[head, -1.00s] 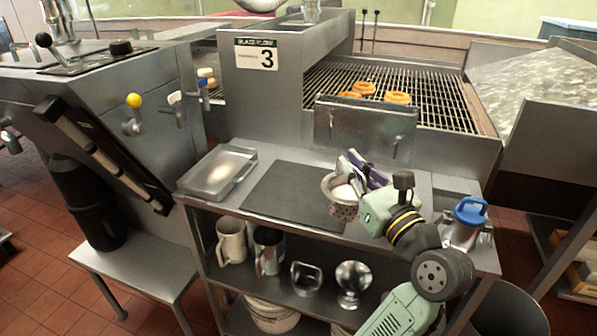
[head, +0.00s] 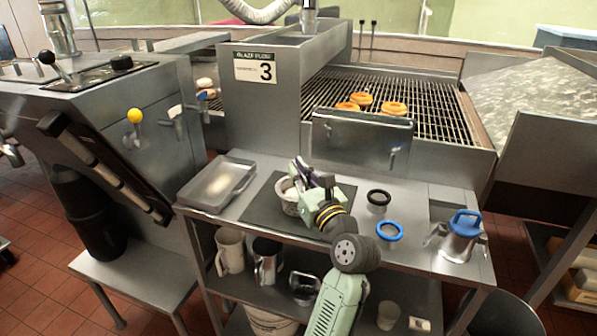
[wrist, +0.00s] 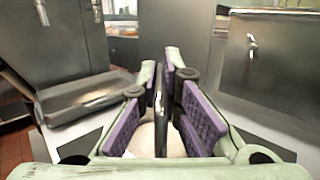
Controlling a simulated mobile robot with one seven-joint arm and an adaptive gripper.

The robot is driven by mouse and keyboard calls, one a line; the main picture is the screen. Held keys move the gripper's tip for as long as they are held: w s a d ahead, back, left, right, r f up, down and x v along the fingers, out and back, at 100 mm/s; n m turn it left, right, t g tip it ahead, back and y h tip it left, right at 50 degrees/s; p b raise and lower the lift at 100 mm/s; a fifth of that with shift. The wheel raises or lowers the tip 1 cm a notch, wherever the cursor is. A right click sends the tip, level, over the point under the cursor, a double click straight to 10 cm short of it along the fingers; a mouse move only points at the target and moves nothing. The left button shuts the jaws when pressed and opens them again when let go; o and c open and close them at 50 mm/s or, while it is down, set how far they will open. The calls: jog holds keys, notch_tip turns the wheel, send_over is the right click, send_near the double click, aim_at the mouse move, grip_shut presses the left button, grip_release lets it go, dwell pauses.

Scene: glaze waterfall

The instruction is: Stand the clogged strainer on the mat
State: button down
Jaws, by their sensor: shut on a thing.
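My gripper (head: 303,174) is shut on the clogged strainer (head: 288,203), a small metal cup with a speckled wall and pale stuff inside. The strainer looks upright, in front of or on the dark grey mat (head: 256,212); I cannot tell whether its base touches the mat. My arm hides part of the mat's right side. In the wrist view, the purple finger pads close on a thin metal strip (wrist: 160,105), and something whitish shows below between them.
A metal tray (head: 240,170) stands left of the mat. To the right are a black ring (head: 379,197), a blue ring (head: 390,231) and a blue-lidded metal pot (head: 461,238). A metal panel (head: 361,139) rises behind the bench. Mugs stand on the shelf below.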

jog(key=c, duration=2.2)
grip_release()
jog(key=shift+f, duration=0.25)
jog(key=o, duration=0.4)
jog(key=shift+o, duration=0.2)
jog(key=shift+r, duration=0.1)
jog(key=shift+s+d+r, duration=0.1)
jog(key=shift+r, duration=0.05)
jog(key=b+v, duration=0.2)
jog(key=v, duration=1)
